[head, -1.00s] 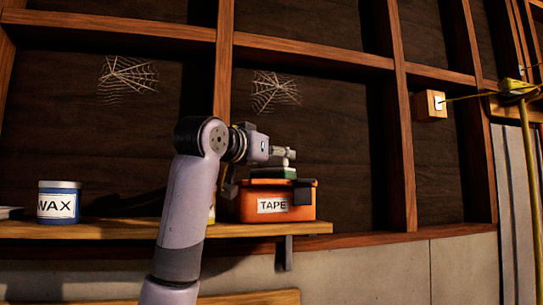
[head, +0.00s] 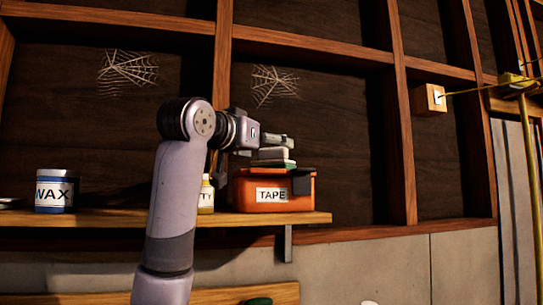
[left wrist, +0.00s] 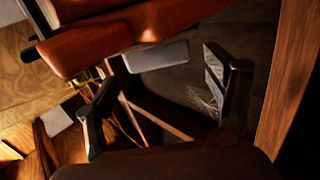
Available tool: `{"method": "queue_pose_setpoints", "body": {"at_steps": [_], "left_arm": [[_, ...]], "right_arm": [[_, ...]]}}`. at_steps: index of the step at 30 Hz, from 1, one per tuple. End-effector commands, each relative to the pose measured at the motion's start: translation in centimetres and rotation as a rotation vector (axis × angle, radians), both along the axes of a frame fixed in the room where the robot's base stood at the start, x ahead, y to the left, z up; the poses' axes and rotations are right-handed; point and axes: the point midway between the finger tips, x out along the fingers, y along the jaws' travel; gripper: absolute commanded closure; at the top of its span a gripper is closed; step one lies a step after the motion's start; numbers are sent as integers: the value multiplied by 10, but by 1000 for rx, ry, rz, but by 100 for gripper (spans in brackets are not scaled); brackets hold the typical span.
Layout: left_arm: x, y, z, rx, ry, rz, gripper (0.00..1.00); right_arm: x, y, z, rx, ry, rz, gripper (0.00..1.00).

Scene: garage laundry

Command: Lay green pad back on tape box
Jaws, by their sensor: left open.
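The orange tape box (head: 292,199), labelled TAPE, stands on the wall shelf near its right end. The green pad (head: 284,163) shows as a thin green edge lying on top of the box. My left gripper (head: 277,147) is just above the pad, its fingers pale and partly overlapping in the head view, so contact is hard to judge. In the left wrist view my left gripper (left wrist: 153,88) has its fingers wide apart with nothing between them. The orange box (left wrist: 85,50) and a pale grey slab (left wrist: 157,56) lie beyond the fingertips. My right gripper is out of view.
A blue WAX tin (head: 54,191) stands on the shelf (head: 110,216) at left. Wall studs and cobwebs are behind. A yellow pole (head: 530,180) stands at far right.

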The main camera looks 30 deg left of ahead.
Motion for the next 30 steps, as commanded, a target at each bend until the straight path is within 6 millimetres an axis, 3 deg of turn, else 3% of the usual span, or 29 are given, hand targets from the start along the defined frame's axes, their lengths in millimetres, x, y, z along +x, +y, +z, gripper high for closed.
{"method": "queue_pose_setpoints", "body": {"at_steps": [1, 3, 12, 18, 30], "left_arm": [[-13, -1, -5, 1, -8, -1, 23], [-30, -3, -5, 1, -7, -1, 23], [-79, -7, -2, 0, -3, -1, 23], [-88, -7, 0, 0, -1, -1, 23], [-86, -8, -2, 2, 2, -1, 23]], "right_arm": [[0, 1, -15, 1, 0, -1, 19], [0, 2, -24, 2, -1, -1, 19], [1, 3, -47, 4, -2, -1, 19], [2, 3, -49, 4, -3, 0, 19], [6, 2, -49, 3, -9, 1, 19]]}}
